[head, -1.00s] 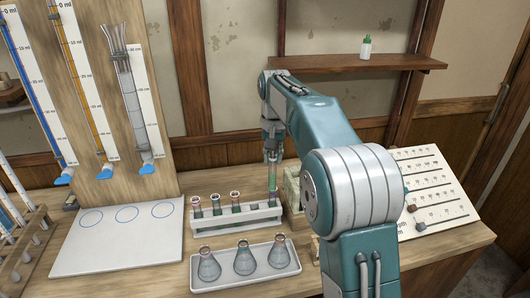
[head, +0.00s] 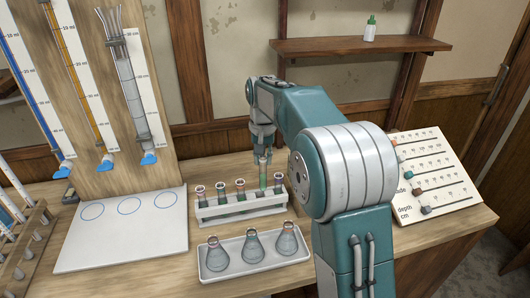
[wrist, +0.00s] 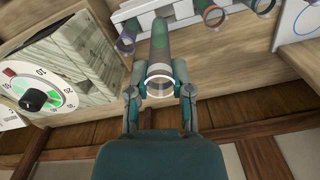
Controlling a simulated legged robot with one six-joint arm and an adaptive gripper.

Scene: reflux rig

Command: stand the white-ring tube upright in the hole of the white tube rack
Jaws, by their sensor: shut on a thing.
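The white-ring tube is greenish and roughly upright in the head view (head: 263,175), with its white ring (wrist: 160,90) showing in the wrist view. My gripper (head: 263,149) is shut on its upper part; its fingers (wrist: 160,91) flank the ring in the wrist view. The white tube rack (head: 243,209) stands on the bench below. The tube is over the gap between the third standing tube and the right-end tube (head: 278,181). Its lower end is near the rack's top; I cannot tell whether it is in the hole.
Several coloured-ring tubes (head: 220,189) stand in the rack, close to the held one. A tray of flasks (head: 213,271) is in front, and a white sheet with blue circles (head: 120,245) is at left. A dial (wrist: 36,97) shows at left in the wrist view.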

